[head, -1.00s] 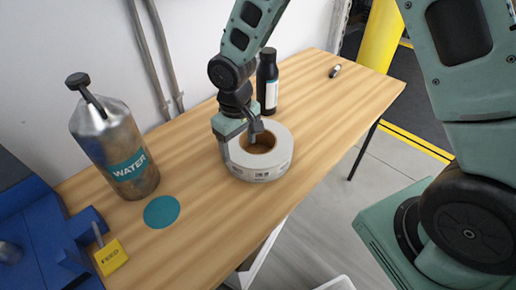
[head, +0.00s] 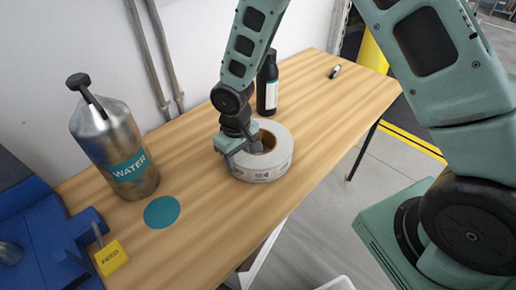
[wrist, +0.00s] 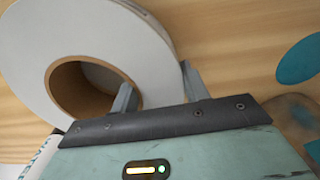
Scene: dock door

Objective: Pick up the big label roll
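The big label roll (head: 281,163) is a wide white ring with a brown cardboard core. It lies flat on the wooden table, in the middle of the head view, and fills the upper left of the wrist view (wrist: 120,40). My gripper (head: 243,156) is low over the roll's left side. In the wrist view my gripper (wrist: 158,85) has one finger inside the core hole and the other against the outer edge. The roll's wall fills the gap between the fingers, so the gripper looks shut on it. The fingertips' lower ends are partly hidden.
On the table (head: 220,215), a metal WATER bottle (head: 115,150) and teal disc (head: 162,211) stand left, a black bottle (head: 267,85) behind the roll, and a small marker (head: 335,72) far right. A blue fixture (head: 40,225) and yellow FEED tag (head: 111,257) are at lower left.

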